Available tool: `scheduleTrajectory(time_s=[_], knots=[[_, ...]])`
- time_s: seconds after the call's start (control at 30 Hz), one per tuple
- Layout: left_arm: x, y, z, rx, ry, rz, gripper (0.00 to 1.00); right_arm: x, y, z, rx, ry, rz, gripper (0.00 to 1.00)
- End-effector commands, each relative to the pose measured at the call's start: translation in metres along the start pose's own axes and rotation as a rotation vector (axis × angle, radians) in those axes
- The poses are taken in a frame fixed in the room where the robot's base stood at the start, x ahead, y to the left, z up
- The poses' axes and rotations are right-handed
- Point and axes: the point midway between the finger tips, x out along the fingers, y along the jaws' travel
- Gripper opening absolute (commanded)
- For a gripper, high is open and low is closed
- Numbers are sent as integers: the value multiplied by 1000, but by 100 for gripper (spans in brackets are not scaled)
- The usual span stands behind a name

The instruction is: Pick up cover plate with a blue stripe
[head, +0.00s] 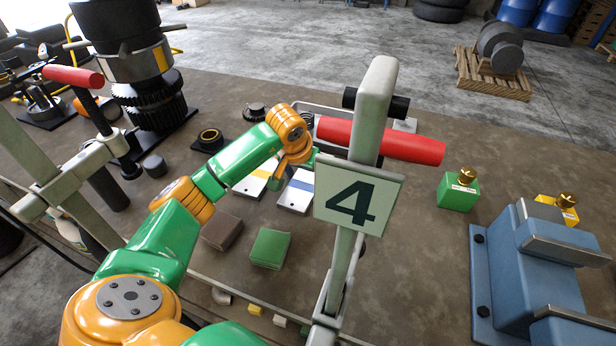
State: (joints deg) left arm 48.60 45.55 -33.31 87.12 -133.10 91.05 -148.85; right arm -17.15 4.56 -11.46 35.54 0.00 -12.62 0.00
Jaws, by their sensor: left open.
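The cover plate with a blue stripe (296,194) is a light, flat plate lying on the brown bench top, just left of the sign marked 4. My left gripper (294,163) is in front of the far end of this plate in the picture and hides part of it. The gripper is open, with its jaws partly hidden behind my wrist. I cannot tell whether it touches the plate. A similar cover plate with a yellow stripe (251,184) lies just left of it, partly behind my arm. My right gripper is not in view.
A stand with the number 4 sign (358,198) and a red bar (420,149) rises close to the plate's right. Brown (222,231) and green (270,248) blocks lie in front.

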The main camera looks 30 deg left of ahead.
Motion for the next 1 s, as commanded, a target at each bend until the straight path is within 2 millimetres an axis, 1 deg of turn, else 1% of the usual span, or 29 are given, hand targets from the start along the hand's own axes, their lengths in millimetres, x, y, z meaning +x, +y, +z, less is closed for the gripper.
scheduleTrajectory(time_s=[0.03,0.07,0.1,0.17,0.2,0.27,0.3,0.37,0.4,0.63,0.73,0.87,1.0], knots=[[0,0,0,0,0,0,92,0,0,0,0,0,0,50],[0,0,0,0,0,0,84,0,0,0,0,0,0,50],[0,0,0,0,0,0,73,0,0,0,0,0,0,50],[0,0,0,0,0,0,57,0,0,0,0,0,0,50],[0,0,0,0,0,1,46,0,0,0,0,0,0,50],[0,0,0,0,1,1,30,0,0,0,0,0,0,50],[0,0,0,0,1,1,19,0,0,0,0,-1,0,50],[-1,0,0,-1,1,1,3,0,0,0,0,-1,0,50],[-1,0,0,-1,1,1,0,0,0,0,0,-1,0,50],[-2,0,-2,-1,4,2,0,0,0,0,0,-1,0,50],[-8,1,-4,-1,6,3,0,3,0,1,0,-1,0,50],[-29,0,-14,-1,10,2,0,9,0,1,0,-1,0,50],[-62,0,-28,-3,9,2,0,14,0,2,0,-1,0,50]])
